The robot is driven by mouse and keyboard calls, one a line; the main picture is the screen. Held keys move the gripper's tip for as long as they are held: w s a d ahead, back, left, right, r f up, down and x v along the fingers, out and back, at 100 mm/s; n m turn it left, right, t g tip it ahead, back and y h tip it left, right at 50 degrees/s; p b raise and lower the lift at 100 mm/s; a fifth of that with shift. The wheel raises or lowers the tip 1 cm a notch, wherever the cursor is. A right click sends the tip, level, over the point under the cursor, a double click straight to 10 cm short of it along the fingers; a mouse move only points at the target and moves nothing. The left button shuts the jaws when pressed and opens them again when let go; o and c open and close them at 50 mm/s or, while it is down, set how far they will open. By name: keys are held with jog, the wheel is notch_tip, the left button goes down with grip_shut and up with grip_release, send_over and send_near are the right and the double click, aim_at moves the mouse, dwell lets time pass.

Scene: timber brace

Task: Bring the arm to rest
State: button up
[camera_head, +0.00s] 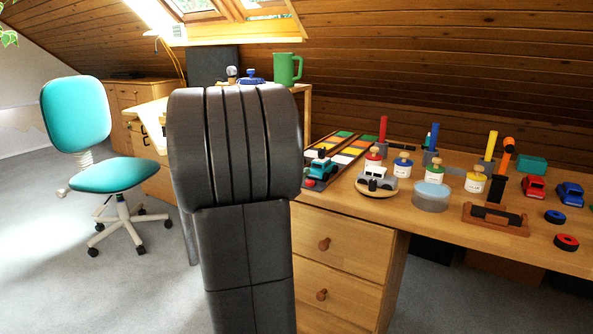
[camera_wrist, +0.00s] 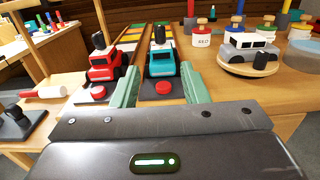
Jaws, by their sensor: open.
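My arm (camera_head: 245,200) stands dark and upright in the middle of the head view and hides part of the desk behind it. My gripper (camera_wrist: 163,84) shows in the wrist view with its two green fingers apart. A teal toy truck (camera_wrist: 163,62) stands beyond and between the fingers, with a red button (camera_wrist: 163,87) in front of it. I cannot tell how far the fingers are from it. The same teal truck shows at the desk's left end in the head view (camera_head: 321,168).
The wooden desk (camera_head: 450,228) carries several jars, a white car (camera_head: 377,179) on a round stand, a tub (camera_head: 431,196) and a wooden holder (camera_head: 495,218). A red truck (camera_wrist: 104,66) stands left of the teal one. A teal chair (camera_head: 113,174) stands on open carpet at left.

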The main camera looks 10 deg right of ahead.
aim_at(319, 156)
jog(key=b+x, duration=0.1)
jog(key=x, duration=1.3)
jog(key=shift+w+d, duration=0.15)
jog(key=shift+w, duration=0.05)
jog(key=shift+s+r, duration=0.1)
